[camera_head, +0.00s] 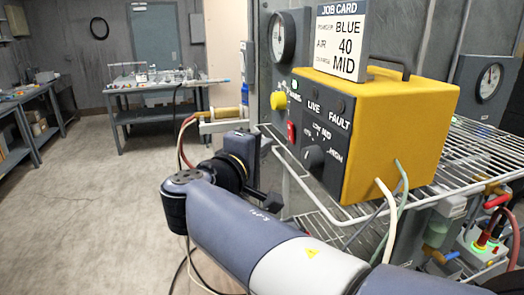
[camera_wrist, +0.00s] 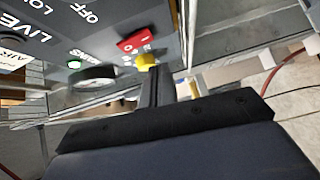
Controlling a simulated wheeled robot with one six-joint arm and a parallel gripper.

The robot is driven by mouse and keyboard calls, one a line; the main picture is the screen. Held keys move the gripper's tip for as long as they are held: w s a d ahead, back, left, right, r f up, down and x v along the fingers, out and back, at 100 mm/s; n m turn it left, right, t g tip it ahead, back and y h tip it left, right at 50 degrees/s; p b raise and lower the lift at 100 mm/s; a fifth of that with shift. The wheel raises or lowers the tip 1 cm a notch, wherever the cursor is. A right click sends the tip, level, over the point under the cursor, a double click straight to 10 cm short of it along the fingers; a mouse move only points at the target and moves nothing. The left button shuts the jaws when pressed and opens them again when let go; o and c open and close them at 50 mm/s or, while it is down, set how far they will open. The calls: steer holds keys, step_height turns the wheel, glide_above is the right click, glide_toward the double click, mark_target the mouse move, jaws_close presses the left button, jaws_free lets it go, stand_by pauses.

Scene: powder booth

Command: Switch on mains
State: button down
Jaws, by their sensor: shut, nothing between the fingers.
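The yellow control box (camera_head: 405,115) stands on a wire shelf, its dark panel facing left. A red switch (camera_head: 291,132) sits low on the panel's left edge and also shows in the wrist view (camera_wrist: 135,42); I cannot tell which way it is set. Beside the MAINS label, a small lamp (camera_head: 295,85) shows green, also in the wrist view (camera_wrist: 73,64). My gripper (camera_head: 265,196) is shut and empty, below and left of the panel. In the wrist view its fingers (camera_wrist: 160,80) point towards the red switch; contact is unclear. A yellow piece (camera_wrist: 147,62) shows at their end.
The selector knob (camera_head: 314,157) is on the same panel. A job card (camera_head: 341,40) stands on the box. A yellow knob (camera_head: 278,100) is left of the panel. The wire shelf (camera_head: 462,150) surrounds the box. Open floor (camera_head: 95,195) lies left.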

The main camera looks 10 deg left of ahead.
steer(key=f+b+v, duration=0.1)
steer(key=b+v, duration=0.1)
steer(key=v, duration=0.8)
steer(key=shift+f+b, duration=0.3)
steer(key=shift+b, duration=0.1)
steer(key=shift+a, duration=0.1)
